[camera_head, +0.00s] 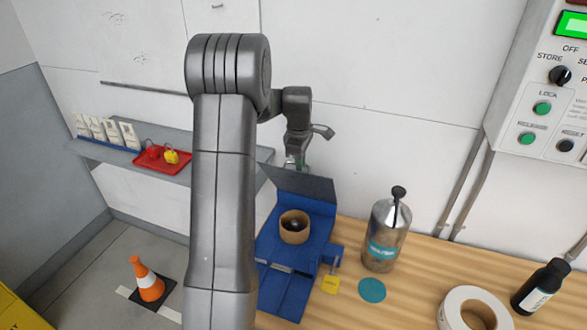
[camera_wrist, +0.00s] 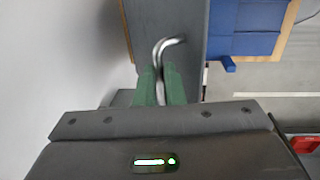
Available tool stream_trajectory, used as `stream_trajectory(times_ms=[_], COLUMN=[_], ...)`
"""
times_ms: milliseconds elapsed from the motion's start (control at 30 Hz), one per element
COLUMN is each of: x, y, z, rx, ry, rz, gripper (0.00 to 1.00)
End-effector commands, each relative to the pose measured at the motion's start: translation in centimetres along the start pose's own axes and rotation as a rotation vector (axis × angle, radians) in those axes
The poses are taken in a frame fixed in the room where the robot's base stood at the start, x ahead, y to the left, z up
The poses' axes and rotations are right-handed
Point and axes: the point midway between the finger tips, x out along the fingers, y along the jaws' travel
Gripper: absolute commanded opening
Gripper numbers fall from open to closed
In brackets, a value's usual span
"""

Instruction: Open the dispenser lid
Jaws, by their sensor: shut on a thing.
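The dispenser (camera_head: 318,225) is a blue box on the wooden bench in the head view, with a brown roll (camera_head: 294,228) inside. Its dark grey lid (camera_head: 302,184) stands raised and tilted at the back edge. My gripper (camera_head: 297,164) is at the lid's upper edge. In the wrist view the green fingers of my gripper (camera_wrist: 160,78) are shut on a bent silver handle (camera_wrist: 168,44), which lies in front of the grey lid (camera_wrist: 190,65). The blue body (camera_wrist: 245,30) shows at the upper right there. My arm hides the dispenser's left side in the head view.
A white roll (camera_head: 450,310) and a black bottle (camera_head: 541,287) are farther right. The wall is close behind.

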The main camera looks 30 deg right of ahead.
Motion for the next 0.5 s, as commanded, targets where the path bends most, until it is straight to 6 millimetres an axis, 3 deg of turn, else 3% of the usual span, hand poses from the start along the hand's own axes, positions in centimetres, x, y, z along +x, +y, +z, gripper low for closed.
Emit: stream_trajectory(times_ms=[500], x=[-0.3], y=[4.8], z=[0.2], rx=[0.002], ry=[-0.001], rz=[-0.220], gripper=[0.00])
